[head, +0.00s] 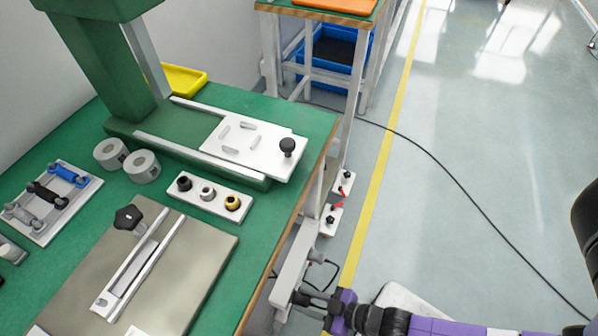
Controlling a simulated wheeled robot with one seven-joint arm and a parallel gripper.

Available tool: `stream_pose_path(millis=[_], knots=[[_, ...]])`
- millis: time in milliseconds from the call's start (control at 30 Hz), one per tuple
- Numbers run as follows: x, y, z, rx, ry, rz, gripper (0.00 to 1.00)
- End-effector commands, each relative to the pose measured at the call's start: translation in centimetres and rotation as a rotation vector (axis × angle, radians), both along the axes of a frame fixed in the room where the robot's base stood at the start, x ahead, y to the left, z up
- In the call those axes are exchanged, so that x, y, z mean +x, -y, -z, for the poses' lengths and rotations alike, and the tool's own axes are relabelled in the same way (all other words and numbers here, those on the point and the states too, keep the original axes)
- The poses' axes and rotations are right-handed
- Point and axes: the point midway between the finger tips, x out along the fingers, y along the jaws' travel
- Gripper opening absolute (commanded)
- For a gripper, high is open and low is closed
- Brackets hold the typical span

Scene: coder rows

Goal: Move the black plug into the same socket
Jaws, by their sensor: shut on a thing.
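My gripper (306,299) is at the bottom centre, beside the white box (293,262) on the table's right side. Its dark fingers are shut on a small dark thing against the lower part of the box, which I take to be the black plug. The plug is too small and too covered by the fingers to tell its outline, or whether it sits in a socket. A grey plug-like part (316,256) sticks out of the box higher up, with a thin black cable looping near it.
The green table (285,212) bears a white block with black, grey and yellow round pieces (218,204), a metal plate (190,262), two grey rolls and a green press. Two small white switch plates (330,220) are on the table's side. Open floor lies right; a black cable crosses it.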

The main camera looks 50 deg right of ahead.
Motion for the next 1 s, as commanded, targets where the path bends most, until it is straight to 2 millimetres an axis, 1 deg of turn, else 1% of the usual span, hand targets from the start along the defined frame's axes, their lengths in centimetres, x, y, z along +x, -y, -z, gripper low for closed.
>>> stream_pose_path(millis=[167, 633, 767, 1000], knots=[[-0.8, 0.2, 0.0, 0.000, -0.001, 0.000, 0.00], [-3.9, 1.1, 0.0, -0.001, -0.001, 0.001, 0.00], [-4.3, 1.2, 0.0, 0.000, 0.000, 0.001, 0.00], [-4.3, 1.2, -0.1, 0.000, 0.001, 0.000, 0.00]])
